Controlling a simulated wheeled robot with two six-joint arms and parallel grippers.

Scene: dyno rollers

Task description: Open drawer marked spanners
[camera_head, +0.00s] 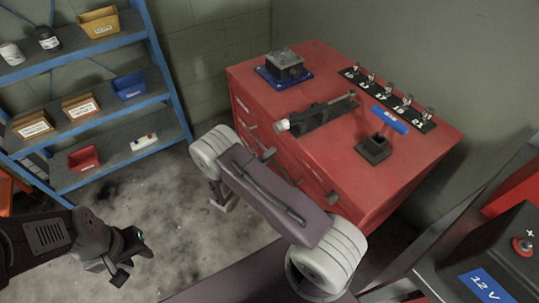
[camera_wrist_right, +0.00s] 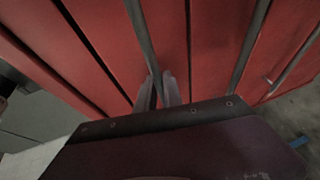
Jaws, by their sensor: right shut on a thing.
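The red drawer cabinet (camera_head: 350,120) stands at the centre right in the head view. Its front has several drawers with long bar handles; my right arm covers much of it. No spanners marking is readable. In the right wrist view, my right gripper (camera_wrist_right: 160,90) has its two fingers on either side of a bar handle (camera_wrist_right: 141,40), shut on it. The red drawer fronts (camera_wrist_right: 95,35) fill the space beyond, and I see no clear gap of an open drawer. My left gripper (camera_head: 131,259) is open and empty above the floor at the lower left.
A blue shelf (camera_head: 75,45) with bins stands at the left. A vise (camera_head: 318,110), a dark block on a blue plate (camera_head: 285,65) and a key rack (camera_head: 390,97) sit on the cabinet. A 12 V battery (camera_head: 500,255) is at the lower right. The floor (camera_head: 150,195) between is clear.

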